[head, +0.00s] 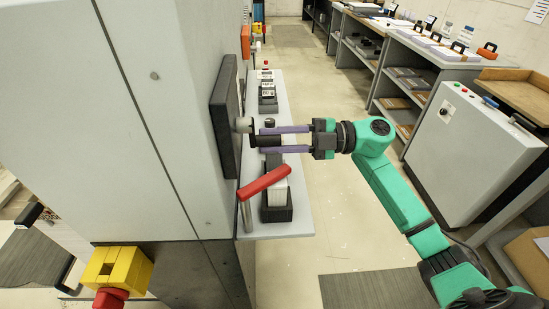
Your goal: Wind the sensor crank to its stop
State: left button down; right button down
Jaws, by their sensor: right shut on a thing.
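The sensor crank (243,125) sticks out from a dark upright plate (226,115) on the side of the large grey cabinet. Its pale round hub shows at the plate, with a dark grip (268,141) reaching out to the right. My right gripper (262,136), with purple fingers, comes in level from the right and is shut on the crank's grip, one finger on each side. The fingers hide part of the grip and the crank arm. Whether the crank is at its stop cannot be told. My left gripper is not in view.
Just below the gripper, a red-handled lever (265,183) rises over a pale shelf (296,222) bearing dark-based blocks. A yellow box with a red knob (118,268) juts from the cabinet at lower left.

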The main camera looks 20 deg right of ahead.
jog(key=shift+w+d+r+n+b, duration=0.15)
jog(key=shift+w+r+n+b, duration=0.55)
jog(key=shift+n+b, duration=1.25)
jog(key=shift+w+d+r+n+b, duration=0.15)
jog(key=shift+w+r+n+b, duration=0.6)
jog(key=shift+n, duration=1.85)
jog(key=shift+w+d+r+n+b, duration=0.25)
jog(key=shift+r+n+b, duration=0.55)
jog(key=shift+n+b, duration=1.4)
jog(key=shift+a, duration=0.1)
jog(key=c, duration=0.6)
grip_release()
jog(key=shift+c, duration=0.2)
jog(key=b+v, duration=0.2)
jog(key=v, duration=1.2)
jog(key=shift+d, duration=0.3)
